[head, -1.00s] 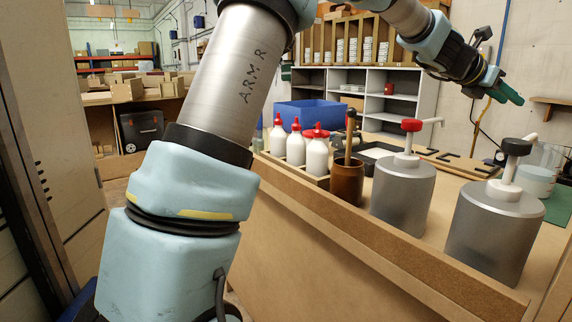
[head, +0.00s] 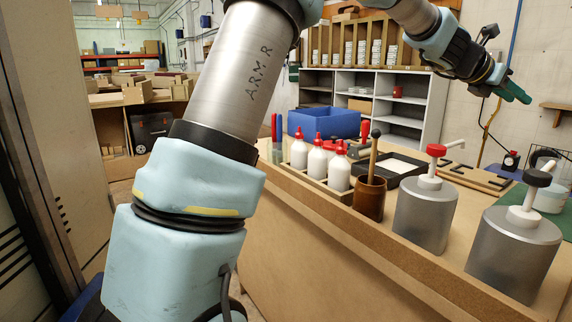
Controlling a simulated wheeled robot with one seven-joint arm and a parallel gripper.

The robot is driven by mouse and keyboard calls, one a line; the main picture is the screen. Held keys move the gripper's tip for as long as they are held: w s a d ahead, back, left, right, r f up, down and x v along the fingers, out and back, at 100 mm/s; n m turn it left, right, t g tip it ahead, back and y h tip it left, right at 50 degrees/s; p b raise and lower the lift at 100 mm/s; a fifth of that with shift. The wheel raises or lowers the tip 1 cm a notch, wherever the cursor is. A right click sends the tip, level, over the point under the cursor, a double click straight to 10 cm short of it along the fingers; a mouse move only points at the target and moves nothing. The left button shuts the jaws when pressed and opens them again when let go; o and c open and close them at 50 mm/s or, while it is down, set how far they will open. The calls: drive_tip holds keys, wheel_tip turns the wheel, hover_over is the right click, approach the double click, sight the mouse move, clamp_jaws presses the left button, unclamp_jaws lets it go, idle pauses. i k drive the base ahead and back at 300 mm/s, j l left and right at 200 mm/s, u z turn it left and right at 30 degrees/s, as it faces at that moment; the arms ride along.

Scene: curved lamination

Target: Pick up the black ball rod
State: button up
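The black ball rod (head: 373,155) is a thin wooden stick with a black ball on top. It stands almost upright in a brown cup (head: 369,199) on the workbench (head: 330,215). The cup hides its lower end. My gripper (head: 517,93), with green fingers, is at the upper right, in front of the pale wall and apart from the rod. The fingers are small and seen from the side, so I cannot tell whether they are open.
White bottles with red caps (head: 313,162) stand left of the cup. Two grey pump canisters, one red-topped (head: 425,213) and one black-topped (head: 513,254), stand right of it. A blue bin (head: 325,122) and black tray (head: 398,168) lie behind. The bench has a raised front edge.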

sight(377, 133)
drive_tip(key=j, duration=0.6)
drive_tip(key=k+j, duration=0.15)
drive_tip(key=j, duration=0.5)
